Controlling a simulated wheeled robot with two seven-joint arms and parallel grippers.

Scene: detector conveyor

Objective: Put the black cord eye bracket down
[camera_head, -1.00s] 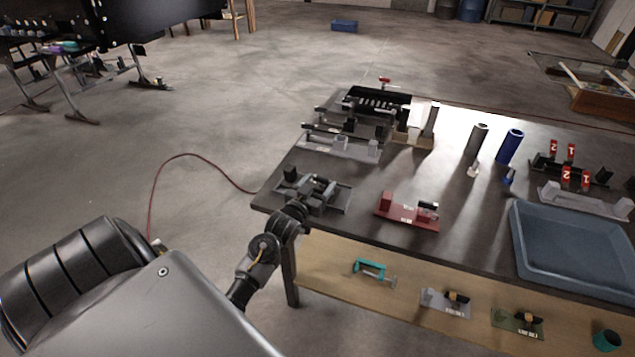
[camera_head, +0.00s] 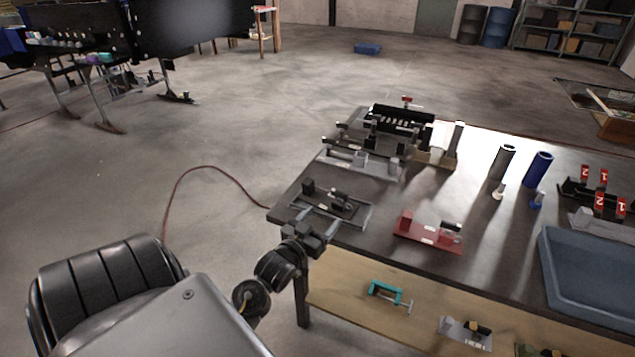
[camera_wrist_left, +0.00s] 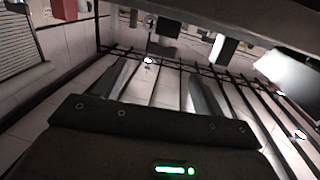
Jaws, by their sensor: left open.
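A dark piece, which looks like the black cord eye bracket (camera_head: 341,201), sits in a low grey-railed fixture (camera_head: 358,221) at the near left corner of the table. It is small, and its exact seating cannot be told. My left gripper (camera_head: 317,234) is at the table's near left edge, just on the near side of the fixture and apart from the dark piece. In the left wrist view the two fingers (camera_wrist_left: 160,85) are spread with nothing between them. My right gripper is not in view.
A red fixture (camera_head: 428,234) stands to the right, a grey one (camera_head: 360,163) behind. A black and a blue cylinder (camera_head: 537,168) stand farther right, beyond a blue tray (camera_head: 590,275). A lower shelf holds a teal clamp (camera_head: 385,291). Bare tabletop lies between the fixtures.

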